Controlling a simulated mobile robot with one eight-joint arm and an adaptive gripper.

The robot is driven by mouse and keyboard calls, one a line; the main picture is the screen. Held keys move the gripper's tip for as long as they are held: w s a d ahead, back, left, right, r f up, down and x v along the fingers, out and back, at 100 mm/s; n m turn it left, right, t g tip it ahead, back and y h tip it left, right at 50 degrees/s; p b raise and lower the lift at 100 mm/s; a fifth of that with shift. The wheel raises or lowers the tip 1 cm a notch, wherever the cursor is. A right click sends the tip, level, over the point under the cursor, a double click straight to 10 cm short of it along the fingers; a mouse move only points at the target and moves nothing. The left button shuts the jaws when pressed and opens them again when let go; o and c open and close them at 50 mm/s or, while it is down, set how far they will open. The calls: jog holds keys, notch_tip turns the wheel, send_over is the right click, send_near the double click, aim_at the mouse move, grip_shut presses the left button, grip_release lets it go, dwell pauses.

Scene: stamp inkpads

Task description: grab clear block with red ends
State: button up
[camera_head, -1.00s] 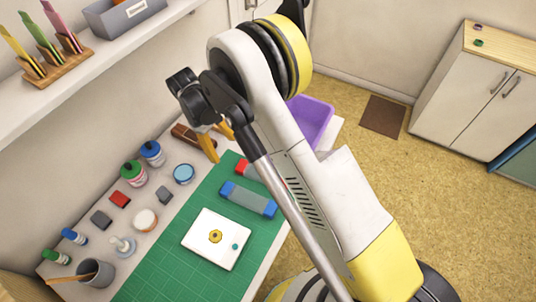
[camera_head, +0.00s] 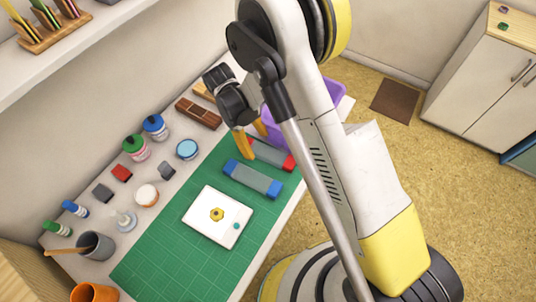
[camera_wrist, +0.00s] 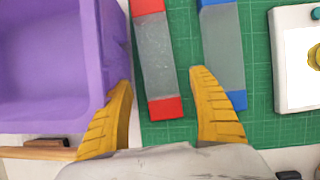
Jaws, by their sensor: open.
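The clear block with red ends (camera_wrist: 157,55) lies on the green cutting mat. In the head view the block (camera_head: 269,154) is near the mat's far end, partly covered by my gripper and arm. My gripper (camera_wrist: 161,84) is open, with its yellow fingers pointing down. In the wrist view the block shows between the two fingers, with its near red end between the fingertips. In the head view my gripper (camera_head: 251,138) is at the block's left end. I cannot tell whether the fingers touch it.
A similar clear block with blue ends (camera_head: 252,179) lies close beside it; it also shows in the wrist view (camera_wrist: 221,55). A purple bin (camera_wrist: 60,65) stands on the other side. A white stamp pad (camera_head: 218,232) lies on the mat (camera_head: 160,270). Bottles and small items line the wall side.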

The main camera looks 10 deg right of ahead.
aim_at(262, 149)
jog(key=shift+s+d+f+b, duration=0.3)
jog(key=shift+d+f+b, duration=0.1)
jog(key=shift+f, duration=0.15)
jog(key=shift+s+d+f+b, duration=0.25)
jog(key=shift+d+f, duration=0.15)
jog(key=shift+f, duration=0.15)
jog(key=shift+d+f, duration=0.1)
jog(key=shift+f, duration=0.25)
jog(key=c, duration=1.5)
jog(key=shift+r, duration=0.1)
